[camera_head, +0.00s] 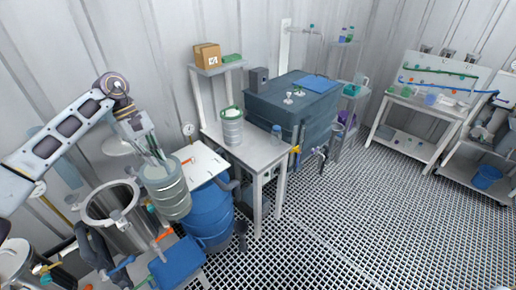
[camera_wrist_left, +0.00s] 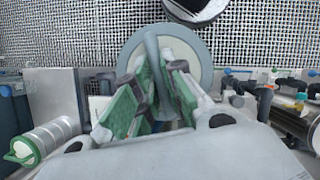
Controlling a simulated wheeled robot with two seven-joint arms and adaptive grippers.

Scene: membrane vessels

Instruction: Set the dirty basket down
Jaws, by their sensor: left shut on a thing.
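My left gripper (camera_head: 152,158) is shut on the handle of a grey-green ribbed cylindrical basket (camera_head: 168,194), which I take to be the dirty basket. The basket hangs upright in the air, just right of the open steel vessel (camera_head: 127,222) and in front of the blue drum. In the left wrist view the gripper (camera_wrist_left: 160,90) has its green-padded fingers closed around the hoop handle, with the round basket (camera_wrist_left: 208,52) below. What lies inside it is hidden by the fingers. My right gripper is not in view.
A similar basket with a green rim (camera_head: 232,131) stands on the white table (camera_head: 258,152), beside a dark tank (camera_head: 292,105). A white board (camera_head: 207,160) lies above the blue drum (camera_head: 211,215). The grating floor (camera_head: 340,225) to the right is clear.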

